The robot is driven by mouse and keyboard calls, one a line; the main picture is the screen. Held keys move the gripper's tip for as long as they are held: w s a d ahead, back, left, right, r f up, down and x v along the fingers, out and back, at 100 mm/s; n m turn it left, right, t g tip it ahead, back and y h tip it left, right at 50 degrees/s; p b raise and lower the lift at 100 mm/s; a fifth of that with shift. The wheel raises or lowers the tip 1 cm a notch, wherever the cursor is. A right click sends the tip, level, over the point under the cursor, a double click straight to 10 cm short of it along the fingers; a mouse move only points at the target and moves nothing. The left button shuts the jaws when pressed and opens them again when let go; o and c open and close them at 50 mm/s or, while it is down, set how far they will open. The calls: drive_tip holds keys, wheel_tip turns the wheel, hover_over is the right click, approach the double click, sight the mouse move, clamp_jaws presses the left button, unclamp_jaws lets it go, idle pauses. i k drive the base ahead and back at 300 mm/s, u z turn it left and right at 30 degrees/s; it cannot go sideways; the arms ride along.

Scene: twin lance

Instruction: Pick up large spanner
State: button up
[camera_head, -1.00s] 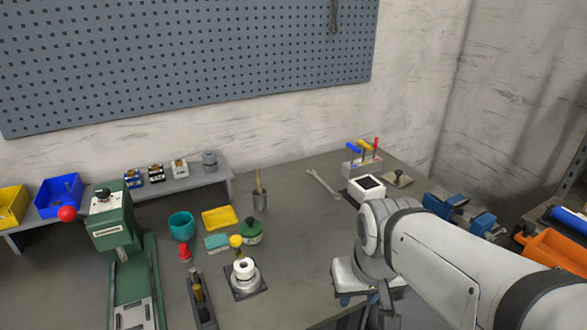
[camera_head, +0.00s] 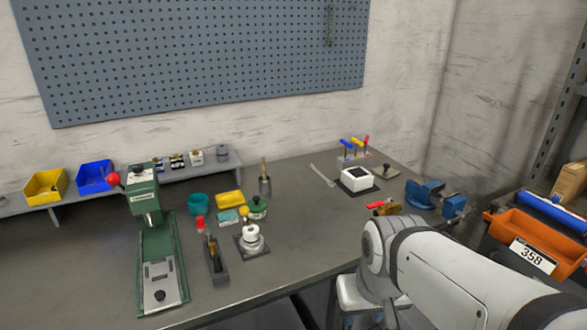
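My white arm reaches in from the lower right, in front of the bench edge and well short of the spanner. My gripper's fingers cannot be made out.
A green press (camera_head: 157,240) is at left. Bench space in front of the spanner is clear.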

sight(311, 166)
drive_tip(key=z, duration=0.15)
drive_tip(key=i, duration=0.95)
drive_tip(key=u, duration=0.05)
